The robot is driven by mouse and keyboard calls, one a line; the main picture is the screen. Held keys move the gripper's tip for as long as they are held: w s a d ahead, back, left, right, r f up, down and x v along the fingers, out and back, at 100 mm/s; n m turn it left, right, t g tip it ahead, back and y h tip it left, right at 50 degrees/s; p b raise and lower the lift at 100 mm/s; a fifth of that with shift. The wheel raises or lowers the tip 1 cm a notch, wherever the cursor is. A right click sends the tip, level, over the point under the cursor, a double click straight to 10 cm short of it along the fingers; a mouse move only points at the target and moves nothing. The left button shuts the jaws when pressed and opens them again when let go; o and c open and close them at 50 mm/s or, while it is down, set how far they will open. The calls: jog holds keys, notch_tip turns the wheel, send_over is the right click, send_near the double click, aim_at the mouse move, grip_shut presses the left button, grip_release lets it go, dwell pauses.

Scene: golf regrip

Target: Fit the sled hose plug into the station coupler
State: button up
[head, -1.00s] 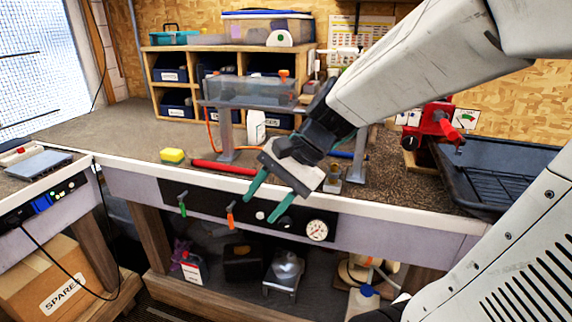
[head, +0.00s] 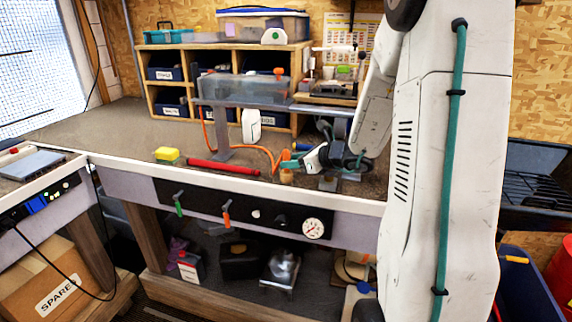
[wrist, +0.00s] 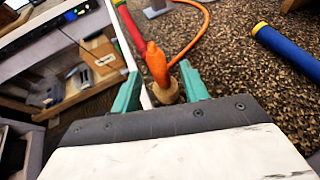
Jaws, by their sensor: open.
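The orange hose plug (wrist: 155,65) has a tan, round end and shows between the fingertips in the wrist view. In the head view the plug (head: 286,175) is near the bench's front edge, left of my wrist. My gripper (wrist: 160,92) is open, with one teal finger on each side of the tan end. I cannot tell whether either finger touches it. The orange hose (head: 262,149) runs from the clear tank across the bench. A small grey block (head: 328,183) stands under my wrist; I cannot make out the station coupler for certain.
A blue cylinder with a yellow end (wrist: 285,50) lies at right in the wrist view. The bench's left part is clear.

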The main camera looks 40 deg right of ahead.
jog(key=shift+x, duration=1.4)
jog(key=shift+f, duration=0.1)
grip_shut()
